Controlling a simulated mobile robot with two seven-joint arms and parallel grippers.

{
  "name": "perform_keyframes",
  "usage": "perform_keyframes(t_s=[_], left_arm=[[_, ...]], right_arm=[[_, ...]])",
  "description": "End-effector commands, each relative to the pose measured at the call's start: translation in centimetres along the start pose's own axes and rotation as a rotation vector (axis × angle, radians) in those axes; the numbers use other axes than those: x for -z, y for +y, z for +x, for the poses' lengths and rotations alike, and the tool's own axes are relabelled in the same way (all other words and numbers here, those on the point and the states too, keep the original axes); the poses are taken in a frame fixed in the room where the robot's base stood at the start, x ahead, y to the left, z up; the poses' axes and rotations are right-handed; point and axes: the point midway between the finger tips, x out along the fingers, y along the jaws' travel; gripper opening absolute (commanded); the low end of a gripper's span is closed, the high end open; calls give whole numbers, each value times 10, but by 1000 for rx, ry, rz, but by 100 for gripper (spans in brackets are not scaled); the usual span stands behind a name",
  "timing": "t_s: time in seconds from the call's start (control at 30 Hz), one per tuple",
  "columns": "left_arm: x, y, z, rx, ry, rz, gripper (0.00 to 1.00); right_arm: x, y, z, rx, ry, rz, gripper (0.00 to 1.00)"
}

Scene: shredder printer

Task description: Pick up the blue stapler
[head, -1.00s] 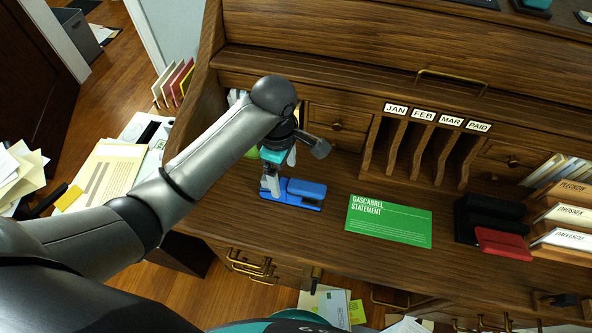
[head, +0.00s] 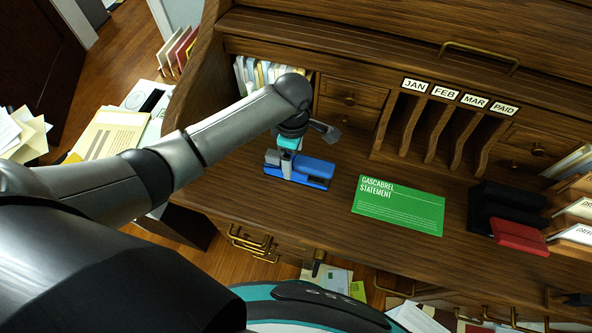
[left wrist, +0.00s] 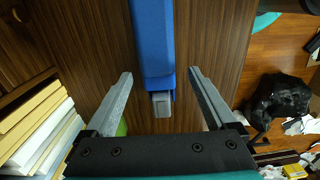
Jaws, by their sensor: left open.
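The blue stapler (head: 313,173) lies on the wooden desk, left of the green statement card. In the left wrist view the stapler (left wrist: 153,45) runs from the top edge down to between the fingers, with its grey end nearest the gripper. My left gripper (head: 286,170) is over the stapler's left part, pointing down. In the left wrist view the left gripper (left wrist: 160,92) is open, one finger on each side of the stapler, with a gap on both sides. My right gripper is not in view.
The green card (head: 398,206) lies right of the stapler. A black and red holder (head: 508,215) stands further right. Wooden slots (head: 440,130) and upright papers (head: 262,75) stand at the desk's back. Bare desk top surrounds the stapler.

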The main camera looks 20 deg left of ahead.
Motion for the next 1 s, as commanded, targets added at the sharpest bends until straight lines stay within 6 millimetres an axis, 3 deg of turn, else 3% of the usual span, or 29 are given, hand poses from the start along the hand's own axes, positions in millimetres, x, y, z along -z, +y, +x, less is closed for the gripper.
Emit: perform_keyframes(t_s=[0.23, 0.57, 1.0], left_arm=[[-6, 1, 39, 1, 1, 0, 90], [-7, 1, 44, -1, -1, 1, 90], [-7, 1, 44, -1, 0, 1, 40]], right_arm=[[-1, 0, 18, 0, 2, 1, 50], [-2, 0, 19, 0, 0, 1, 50], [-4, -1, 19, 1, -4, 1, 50]])
